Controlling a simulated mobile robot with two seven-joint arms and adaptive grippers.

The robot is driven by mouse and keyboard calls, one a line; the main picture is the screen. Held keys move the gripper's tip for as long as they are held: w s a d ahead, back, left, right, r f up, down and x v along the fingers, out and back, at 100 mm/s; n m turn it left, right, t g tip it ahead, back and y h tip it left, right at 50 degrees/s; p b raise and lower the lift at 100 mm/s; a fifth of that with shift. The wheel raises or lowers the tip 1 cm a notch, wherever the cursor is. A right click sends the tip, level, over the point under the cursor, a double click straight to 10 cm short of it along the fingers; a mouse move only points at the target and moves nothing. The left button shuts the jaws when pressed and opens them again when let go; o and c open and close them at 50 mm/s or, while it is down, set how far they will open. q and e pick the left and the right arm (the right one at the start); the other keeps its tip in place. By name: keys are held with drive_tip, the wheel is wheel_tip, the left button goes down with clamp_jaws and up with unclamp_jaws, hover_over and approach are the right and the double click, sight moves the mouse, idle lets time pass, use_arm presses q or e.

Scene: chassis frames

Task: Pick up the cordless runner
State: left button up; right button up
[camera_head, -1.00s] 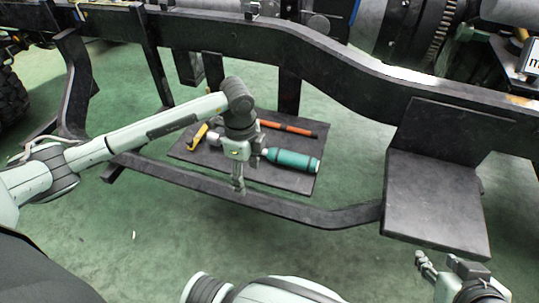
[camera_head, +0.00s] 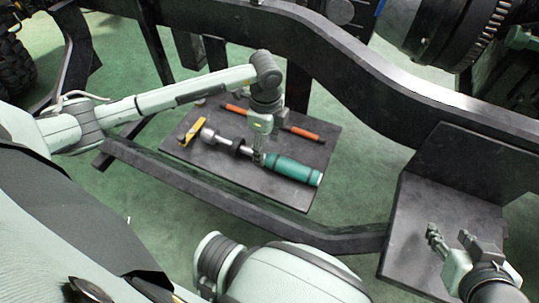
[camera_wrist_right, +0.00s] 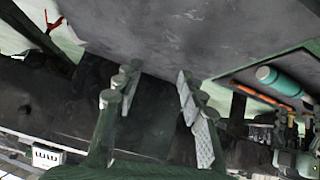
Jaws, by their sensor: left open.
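The cordless runner (camera_head: 290,169) has a teal grip and a silver and black front end, and lies on the dark shelf plate (camera_head: 302,196) inside the frame. Its teal grip also shows at the right of the right wrist view (camera_wrist_right: 278,80). My left gripper (camera_head: 258,162) points down at the runner's middle, where the teal grip meets the shaft. It is open, and it hides that part; I cannot tell if it touches. My right gripper (camera_head: 450,236) is open and empty at the lower right; its fingers stand apart in the right wrist view (camera_wrist_right: 156,82).
An orange-handled tool (camera_head: 303,133) lies behind the runner, and a yellow tool (camera_head: 191,131) lies to its left. A dark chassis rail (camera_head: 330,62) runs behind and above the shelf. A lower bar (camera_head: 205,190) runs in front. A dark plate (camera_head: 425,205) stands near my right gripper.

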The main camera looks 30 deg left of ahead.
sight(268, 157)
use_arm(q)
drive_tip(key=f, duration=0.5)
drive_tip(key=shift+w+f+b, duration=0.1)
drive_tip(key=shift+w+b, duration=0.15)
drive_tip(key=shift+b, duration=0.05)
use_arm(e)
drive_tip(key=shift+t+y, duration=0.6)
drive_tip(key=shift+t, duration=0.2)
drive_tip(key=shift+w+a+r, duration=1.05)
drive_tip(key=shift+a+r, duration=0.15)
drive_tip(key=shift+a, duration=0.05)
use_arm(q)
drive_tip(key=shift+c, duration=0.5)
clamp_jaws()
drive_tip(key=shift+w, duration=0.1)
